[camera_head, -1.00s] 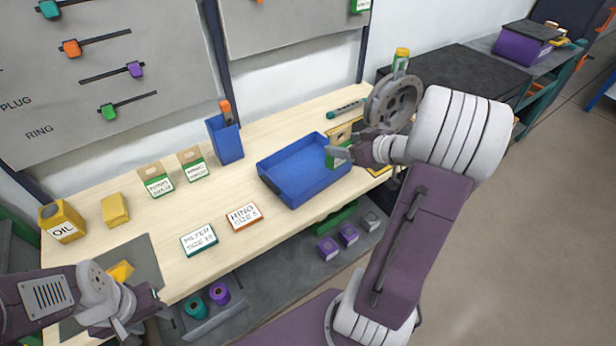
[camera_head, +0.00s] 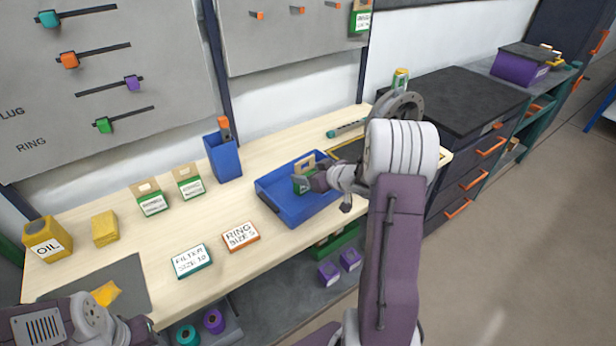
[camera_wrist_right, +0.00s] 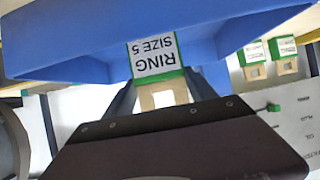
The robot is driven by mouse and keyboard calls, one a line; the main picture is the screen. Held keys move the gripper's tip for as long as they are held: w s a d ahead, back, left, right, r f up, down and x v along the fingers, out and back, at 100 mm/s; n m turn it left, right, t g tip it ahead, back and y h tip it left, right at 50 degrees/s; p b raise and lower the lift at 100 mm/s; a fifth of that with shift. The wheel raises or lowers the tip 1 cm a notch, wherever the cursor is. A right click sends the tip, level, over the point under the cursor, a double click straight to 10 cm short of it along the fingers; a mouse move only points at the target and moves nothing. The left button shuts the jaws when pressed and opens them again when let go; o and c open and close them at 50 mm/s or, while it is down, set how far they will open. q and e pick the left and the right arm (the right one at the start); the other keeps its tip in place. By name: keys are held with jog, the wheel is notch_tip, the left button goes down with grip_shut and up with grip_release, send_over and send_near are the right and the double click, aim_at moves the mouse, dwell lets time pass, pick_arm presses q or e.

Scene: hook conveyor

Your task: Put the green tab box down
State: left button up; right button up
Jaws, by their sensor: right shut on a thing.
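The green tab box (camera_head: 302,185) has a tan hang tab, and its white label reads RING SIZE 5 in the right wrist view (camera_wrist_right: 153,56). My right gripper (camera_head: 311,182) is shut on it by the tab end. The box is over or inside the blue tray (camera_head: 282,211); whether it touches the tray floor is hard to tell. The blue tray also shows around the box in the right wrist view (camera_wrist_right: 70,57). My left gripper (camera_head: 143,334) is low at the left front, partly cut off, its fingers unclear.
Two other green tab boxes (camera_head: 151,201) (camera_head: 189,183) stand on the bench left of the tray. A blue bin (camera_head: 223,157) stands behind. Bare bench lies between them.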

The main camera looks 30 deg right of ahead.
jog(key=shift+w+f, duration=0.1)
jog(key=o, duration=1.4)
jog(key=shift+f, duration=0.15)
jog(key=shift+r, duration=0.4)
jog(key=p+v, duration=0.2)
jog(key=v, duration=1)
jog(key=shift+f+p, duration=0.2)
jog(key=shift+p, duration=0.1)
